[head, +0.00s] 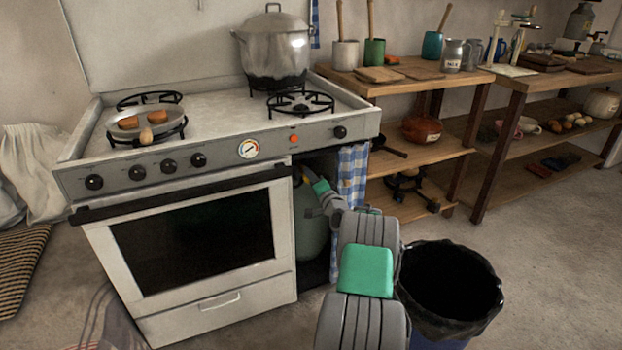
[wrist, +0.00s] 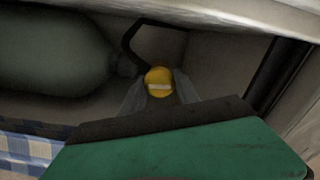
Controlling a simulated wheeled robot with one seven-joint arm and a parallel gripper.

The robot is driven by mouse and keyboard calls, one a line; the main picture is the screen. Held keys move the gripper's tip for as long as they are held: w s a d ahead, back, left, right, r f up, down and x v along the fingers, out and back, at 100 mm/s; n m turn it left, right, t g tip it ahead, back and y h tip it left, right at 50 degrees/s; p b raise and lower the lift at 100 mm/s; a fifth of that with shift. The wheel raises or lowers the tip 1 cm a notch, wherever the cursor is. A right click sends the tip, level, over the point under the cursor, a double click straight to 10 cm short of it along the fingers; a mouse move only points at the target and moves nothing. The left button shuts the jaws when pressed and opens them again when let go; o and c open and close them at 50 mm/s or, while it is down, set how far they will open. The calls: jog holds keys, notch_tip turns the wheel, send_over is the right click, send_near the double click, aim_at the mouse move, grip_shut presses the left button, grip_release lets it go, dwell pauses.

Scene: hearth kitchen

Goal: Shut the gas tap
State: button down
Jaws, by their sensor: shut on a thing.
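The gas tap (wrist: 159,76) is a round yellow knob with a pale bar lying roughly level across it in the wrist view. My gripper (wrist: 159,92) is shut on the knob, with one grey finger on each side. The grey-green gas cylinder (wrist: 50,55) lies to the left of the knob in that view. In the head view the cylinder (head: 308,228) stands in the open bay right of the oven. My arm reaches into this bay, and my gripper (head: 300,178) is mostly hidden there. A dark hose (wrist: 130,42) bends above the knob.
The stove (head: 190,185) stands left of the bay, with a large pot (head: 272,45) and a pan on top. A blue checked curtain (head: 352,180) hangs at the bay's right edge. A black-lined bin (head: 480,325) stands close right of my arm.

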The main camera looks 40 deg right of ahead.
jog(key=shift+m, duration=0.6)
jog(key=c, duration=0.9)
grip_release()
jog(key=p+v, duration=0.2)
jog(key=v, duration=0.5)
jog(key=shift+s, duration=0.4)
